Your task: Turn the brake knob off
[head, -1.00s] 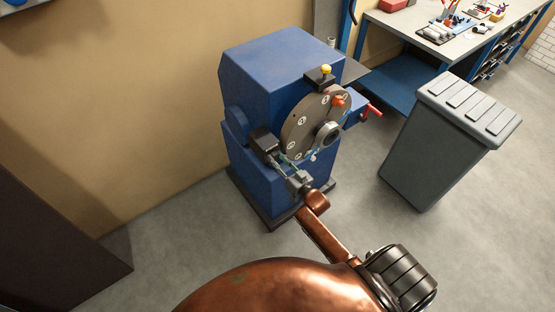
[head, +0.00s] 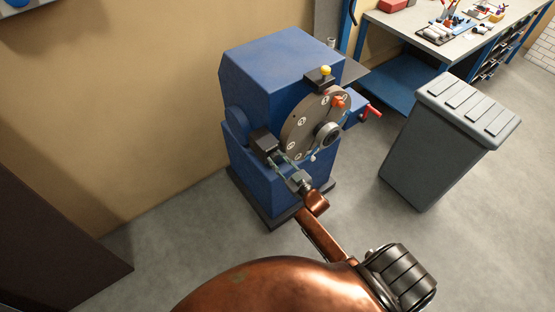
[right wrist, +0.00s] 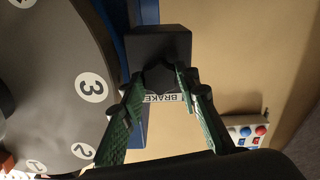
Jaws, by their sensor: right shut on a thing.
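The black brake box (head: 264,142) is on the left side of the blue machine (head: 280,60). In the right wrist view a BRAKE label (right wrist: 162,98) shows upside down at the black box (right wrist: 165,42). The dark brake knob (right wrist: 159,77) sticks out from this box. My right gripper (head: 278,159) reaches the knob from the front; in the right wrist view its green-padded fingers (right wrist: 160,80) are on either side of the knob, shut on it. The knob's pointer and setting are not readable. My left gripper is not in view.
A numbered grey disc (head: 302,123) with a hub and orange knob (head: 338,101) is close beside the gripper. A red-handled part (head: 372,111) sticks out at right. A grey bin (head: 440,140) stands right, a workbench (head: 425,18) behind. The floor in front is clear.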

